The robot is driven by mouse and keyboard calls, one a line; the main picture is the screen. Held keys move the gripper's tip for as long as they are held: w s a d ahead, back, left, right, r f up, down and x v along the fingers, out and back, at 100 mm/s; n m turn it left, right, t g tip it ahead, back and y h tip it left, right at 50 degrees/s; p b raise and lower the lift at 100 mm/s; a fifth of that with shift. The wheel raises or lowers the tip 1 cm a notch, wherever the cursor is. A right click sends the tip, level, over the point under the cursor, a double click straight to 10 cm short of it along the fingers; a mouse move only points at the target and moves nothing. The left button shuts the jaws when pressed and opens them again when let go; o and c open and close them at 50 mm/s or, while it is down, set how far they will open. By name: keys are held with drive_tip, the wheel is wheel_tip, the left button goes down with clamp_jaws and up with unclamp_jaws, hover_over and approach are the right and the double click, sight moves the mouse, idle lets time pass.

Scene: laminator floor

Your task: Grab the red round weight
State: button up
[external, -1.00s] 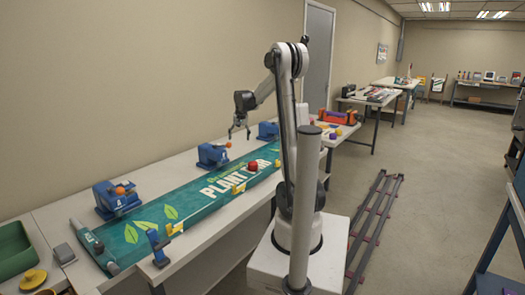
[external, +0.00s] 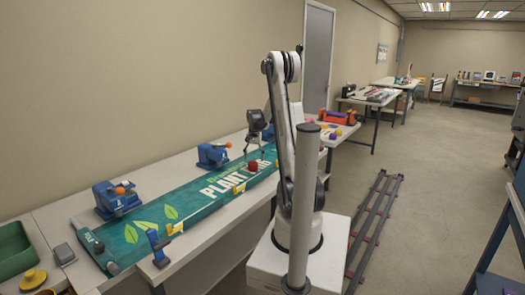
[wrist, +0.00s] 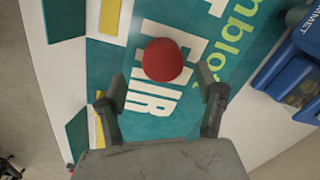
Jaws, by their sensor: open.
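The red round weight (external: 253,166) lies on the green printed banner (external: 140,227) on the long white table. In the wrist view the red weight (wrist: 162,60) sits on the banner's lettering, just beyond the fingertips and roughly midway between them. My gripper (external: 254,153) points down close above the weight in the external view. In the wrist view my gripper (wrist: 162,84) is open and empty, with one finger on each side. The exact gap between fingertips and weight is hard to tell.
A blue clamp device (external: 213,155) stands behind the banner, and another blue one (external: 117,199) stands further left. A blue device (wrist: 290,75) is at the right in the wrist view. Yellow pieces (external: 174,229) lie along the banner's front edge.

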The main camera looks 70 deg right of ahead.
sight(253, 163)
drive_tip(key=f, duration=0.5)
drive_tip(key=shift+w+a, duration=0.2)
drive_tip(key=shift+a, duration=0.05)
drive_tip(key=c, duration=1.6)
